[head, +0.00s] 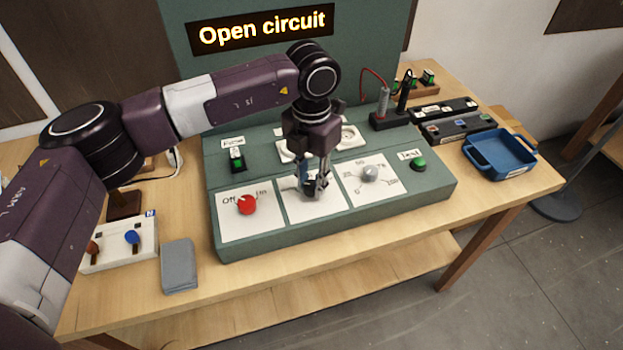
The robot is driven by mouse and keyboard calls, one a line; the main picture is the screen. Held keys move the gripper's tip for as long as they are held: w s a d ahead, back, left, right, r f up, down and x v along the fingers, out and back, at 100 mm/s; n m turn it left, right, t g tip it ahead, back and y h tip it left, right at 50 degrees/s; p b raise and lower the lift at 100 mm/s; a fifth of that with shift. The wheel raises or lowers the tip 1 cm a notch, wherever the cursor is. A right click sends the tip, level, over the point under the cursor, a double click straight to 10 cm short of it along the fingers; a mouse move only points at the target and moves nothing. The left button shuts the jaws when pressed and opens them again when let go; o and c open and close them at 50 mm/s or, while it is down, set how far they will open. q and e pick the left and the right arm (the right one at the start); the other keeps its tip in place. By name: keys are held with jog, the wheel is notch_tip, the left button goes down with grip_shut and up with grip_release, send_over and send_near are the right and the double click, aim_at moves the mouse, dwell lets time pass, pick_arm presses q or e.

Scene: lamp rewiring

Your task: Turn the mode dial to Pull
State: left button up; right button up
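The green test console (340,228) stands on the table with three white dial plates along its front. My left gripper (311,188) points down at the middle plate (326,211) and covers most of it. A bit of blue shows by its fingers, perhaps the dial there. The middle plate's markings are hidden, so I cannot read a Pull mark or tell where that dial points. I cannot tell whether the fingers grip it. My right gripper is out of view.
A red knob (247,204) marked Off and On is left of the gripper, a grey knob (370,173) with a number scale right. A green button (419,164) is further right. A sign (262,29) reads "Open circuit". A blue tray (499,154) stands at right.

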pick_arm(q)
grip_shut()
jog(key=shift+f+m+b, duration=0.15)
jog(key=shift+m+b, duration=0.45)
jog(key=shift+b, duration=0.5)
jog(key=m+b, duration=0.6)
jog(key=m, duration=0.1)
jog(key=shift+m+b, duration=0.3)
jog(key=shift+r+m+b, duration=0.25)
jog(key=shift+m+b, duration=0.3)
jog(key=shift+m, duration=0.85)
